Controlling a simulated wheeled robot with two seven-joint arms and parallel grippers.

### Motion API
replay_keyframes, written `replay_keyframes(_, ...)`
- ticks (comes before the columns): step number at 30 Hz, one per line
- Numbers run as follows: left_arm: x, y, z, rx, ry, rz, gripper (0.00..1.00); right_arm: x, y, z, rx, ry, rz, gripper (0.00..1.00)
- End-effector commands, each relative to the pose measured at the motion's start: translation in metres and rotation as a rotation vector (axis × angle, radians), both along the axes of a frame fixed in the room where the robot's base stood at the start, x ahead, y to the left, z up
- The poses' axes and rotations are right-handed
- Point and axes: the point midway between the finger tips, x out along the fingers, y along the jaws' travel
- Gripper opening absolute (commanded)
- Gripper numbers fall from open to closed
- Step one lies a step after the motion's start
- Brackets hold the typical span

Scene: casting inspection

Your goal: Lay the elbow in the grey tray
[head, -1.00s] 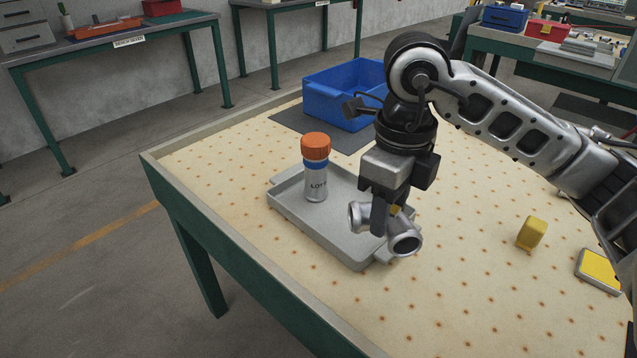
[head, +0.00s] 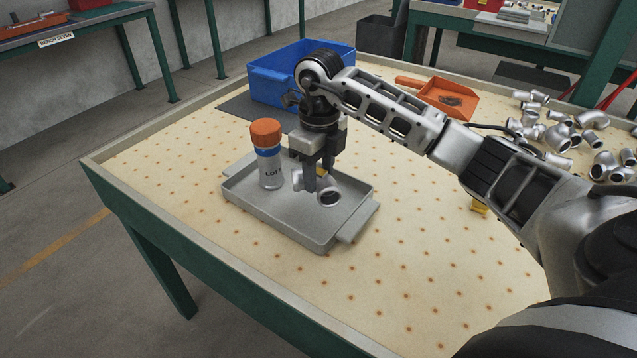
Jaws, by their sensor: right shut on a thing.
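The grey tray (head: 285,225) lies on the perforated tabletop, left of the picture's middle. A silver pipe elbow (head: 330,197) is in the tray area, partly hidden by my right gripper (head: 317,182). My right gripper points down over the tray and is shut on the elbow. The elbow is low inside the tray outline; I cannot tell whether it touches the tray floor. My left gripper is not in view.
A blue bin (head: 282,85) stands on a dark mat (head: 245,110) behind the tray. An orange scoop-like tray (head: 445,98) and several loose silver fittings (head: 560,135) lie at the back right. A yellow object (head: 480,207) is partly hidden by my arm. The front tabletop is clear.

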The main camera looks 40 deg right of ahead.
Motion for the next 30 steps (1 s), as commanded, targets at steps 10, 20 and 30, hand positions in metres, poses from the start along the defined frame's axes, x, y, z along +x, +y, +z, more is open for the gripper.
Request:
replay_keyframes(10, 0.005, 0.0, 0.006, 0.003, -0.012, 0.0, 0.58, 0.005, -0.002, -0.035, 0.0, 0.0, 0.0, 0.03)
replay_keyframes(20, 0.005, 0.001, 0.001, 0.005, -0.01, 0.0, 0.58, 0.005, -0.002, -0.039, 0.0, -0.003, 0.0, 0.03)
replay_keyframes(30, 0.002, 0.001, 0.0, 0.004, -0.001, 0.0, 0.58, 0.005, -0.002, -0.04, -0.001, 0.0, 0.0, 0.63)
